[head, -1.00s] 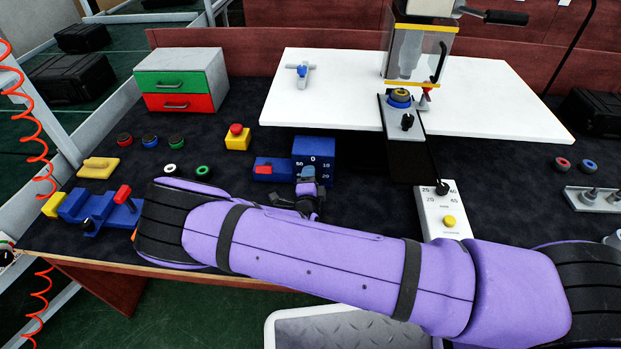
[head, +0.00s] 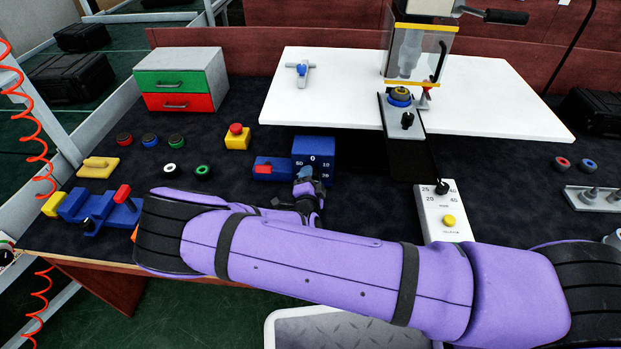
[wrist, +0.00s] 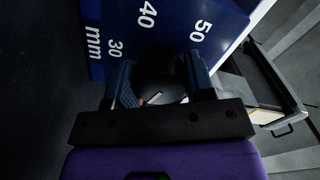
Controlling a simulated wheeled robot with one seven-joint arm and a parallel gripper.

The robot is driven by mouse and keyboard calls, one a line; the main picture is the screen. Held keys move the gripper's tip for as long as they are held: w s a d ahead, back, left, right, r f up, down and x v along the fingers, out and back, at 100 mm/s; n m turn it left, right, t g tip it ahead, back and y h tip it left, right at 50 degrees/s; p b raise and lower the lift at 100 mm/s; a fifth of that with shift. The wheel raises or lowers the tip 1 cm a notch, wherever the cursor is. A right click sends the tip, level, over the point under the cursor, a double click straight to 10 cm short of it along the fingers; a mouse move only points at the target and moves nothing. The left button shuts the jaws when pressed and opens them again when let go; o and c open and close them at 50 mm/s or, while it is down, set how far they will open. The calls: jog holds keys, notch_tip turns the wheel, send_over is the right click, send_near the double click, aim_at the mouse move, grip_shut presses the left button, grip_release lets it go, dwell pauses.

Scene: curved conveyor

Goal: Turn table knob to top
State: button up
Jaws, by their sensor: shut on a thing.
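The dial block (head: 313,146) is a blue box with white numbers, standing on the dark table at the middle of the head view. Its 0 is at the top. In the wrist view its face (wrist: 185,20) shows 30, 40, 50 and "mm". The black table knob (wrist: 155,90) sits between my fingers, with a small red and white mark on it. My gripper (wrist: 161,80) is shut on the knob from both sides. In the head view my gripper (head: 306,182) covers the knob, so its pointing direction is hidden there.
A blue block with a red handle (head: 272,169) adjoins the dial block on the left. A yellow box with a red button (head: 237,136) stands behind it. A white control panel (head: 436,222) with a black knob is to the right. A white tabletop (head: 290,107) lies behind.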

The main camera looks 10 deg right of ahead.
jog(key=o, duration=0.9)
jog(key=s, duration=0.3)
jog(key=s+a, duration=0.1)
jog(key=s, duration=0.3)
jog(key=s+a, duration=0.1)
jog(key=s, duration=0.2)
jog(key=shift+s, duration=0.35)
